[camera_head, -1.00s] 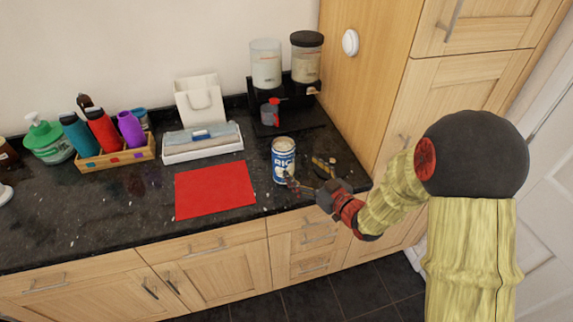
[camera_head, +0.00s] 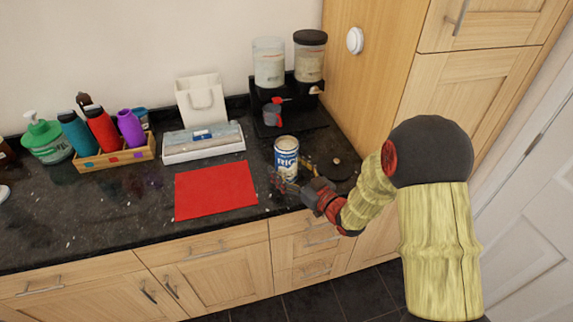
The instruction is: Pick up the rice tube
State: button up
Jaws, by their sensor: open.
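The rice tube (camera_head: 286,155) is an upright blue and white cylinder with a pale top. It stands on the dark granite counter, right of the red mat. My gripper (camera_head: 277,183) is open at the tube's lower front, reaching in from the right. The fingers are small and dark here, and the tube's base is partly hidden behind them. I cannot tell whether the fingers touch the tube or how far it lies between them.
A red mat (camera_head: 215,190) lies left of the tube. A black stand (camera_head: 298,120) with two clear containers and a red-handled cup is behind it. A dark round item (camera_head: 337,168) lies to its right. A white tray (camera_head: 203,146) and a wooden box of bottles (camera_head: 115,158) stand further left.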

jog(key=shift+w, duration=0.1)
jog(key=shift+c, duration=1.2)
jog(key=shift+r, duration=0.1)
jog(key=c, duration=1.4)
